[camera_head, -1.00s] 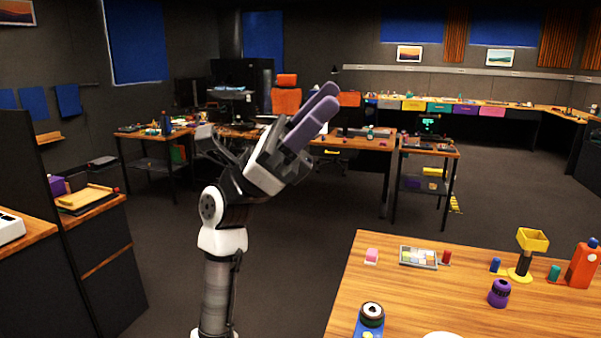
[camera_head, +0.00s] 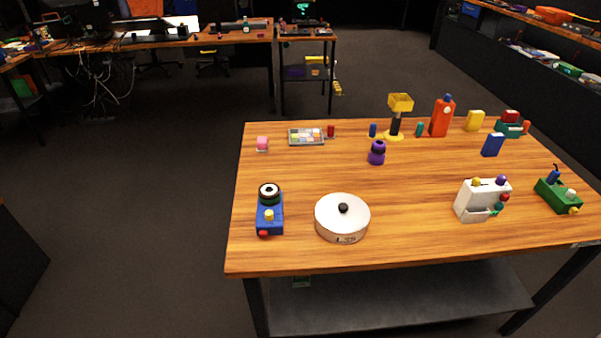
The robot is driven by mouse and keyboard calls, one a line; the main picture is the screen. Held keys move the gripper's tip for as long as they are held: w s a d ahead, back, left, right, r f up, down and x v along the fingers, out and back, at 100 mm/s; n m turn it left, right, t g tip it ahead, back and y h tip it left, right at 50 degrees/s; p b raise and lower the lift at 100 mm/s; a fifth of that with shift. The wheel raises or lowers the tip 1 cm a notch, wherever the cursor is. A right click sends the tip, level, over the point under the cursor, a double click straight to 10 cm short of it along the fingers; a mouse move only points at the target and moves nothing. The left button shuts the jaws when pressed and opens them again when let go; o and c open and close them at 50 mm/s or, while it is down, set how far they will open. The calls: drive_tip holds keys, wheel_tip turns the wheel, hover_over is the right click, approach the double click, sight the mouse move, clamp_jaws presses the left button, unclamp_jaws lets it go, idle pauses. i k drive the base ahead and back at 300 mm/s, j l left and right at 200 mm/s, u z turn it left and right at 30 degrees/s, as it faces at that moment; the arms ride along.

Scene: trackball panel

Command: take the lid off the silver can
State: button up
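A round, low silver-white can (camera_head: 342,226) stands near the front edge of the wooden table, left of the table's middle. Its pale lid (camera_head: 328,211) sits on top, with a small black knob (camera_head: 343,208) at its centre.
The wooden table (camera_head: 310,175) has clear room behind the can. A blue trackball device (camera_head: 269,213) stands close to its left. A white box with coloured knobs (camera_head: 482,200) and a green joystick box (camera_head: 558,196) stand right. A purple object (camera_head: 377,152) stands behind.

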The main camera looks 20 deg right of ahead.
sight(344, 213)
drive_tip(key=i+j+z, duration=0.1)
drive_tip(key=i+z, duration=0.25)
drive_tip(key=i+j+z, duration=0.2)
drive_tip(key=z, duration=0.15)
drive_tip(key=i, duration=0.1)
